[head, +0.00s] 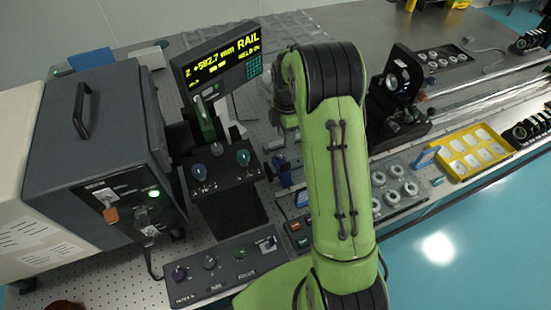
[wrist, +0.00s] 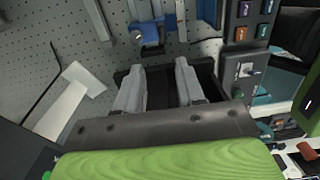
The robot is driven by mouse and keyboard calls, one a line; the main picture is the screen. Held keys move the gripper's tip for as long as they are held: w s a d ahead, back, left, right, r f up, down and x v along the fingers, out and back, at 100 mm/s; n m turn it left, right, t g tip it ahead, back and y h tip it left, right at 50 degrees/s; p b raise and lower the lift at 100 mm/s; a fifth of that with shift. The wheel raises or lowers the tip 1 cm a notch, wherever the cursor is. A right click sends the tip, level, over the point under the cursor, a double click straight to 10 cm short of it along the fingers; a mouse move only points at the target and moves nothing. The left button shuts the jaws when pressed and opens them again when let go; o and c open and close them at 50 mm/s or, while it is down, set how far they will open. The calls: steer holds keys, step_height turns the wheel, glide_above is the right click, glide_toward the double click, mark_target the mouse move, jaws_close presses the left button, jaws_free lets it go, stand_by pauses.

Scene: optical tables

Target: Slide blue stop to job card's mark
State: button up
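The blue stop (wrist: 152,32) is a blue block with a round knob, on a rail among grey bars in the wrist view. A blue part that looks like it shows in the head view (head: 283,172), left of my arm. My gripper (wrist: 160,66) is open and empty, its two grey fingers apart, with the blue block beyond the fingertips and not between them. In the head view my green arm hides the fingers. A lit readout (head: 218,62) shows RAIL and a Z value in mm, digits hard to read. I cannot pick out the job card or its mark.
A dark instrument box (head: 95,150) stands at left. A knob panel (head: 225,265) lies at the front, and a dark two-knob box (head: 222,170) is behind it. A yellow tray (head: 475,150) and optics on rails are at right. The perforated table (wrist: 50,35) has bare patches.

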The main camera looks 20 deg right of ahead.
mark_target(285, 164)
steer(key=f, duration=1.5)
steer(key=shift+s+d, duration=0.1)
steer(key=shift+s, duration=0.1)
steer(key=shift+r, duration=0.1)
steer(key=shift+c, duration=0.4)
jaws_close()
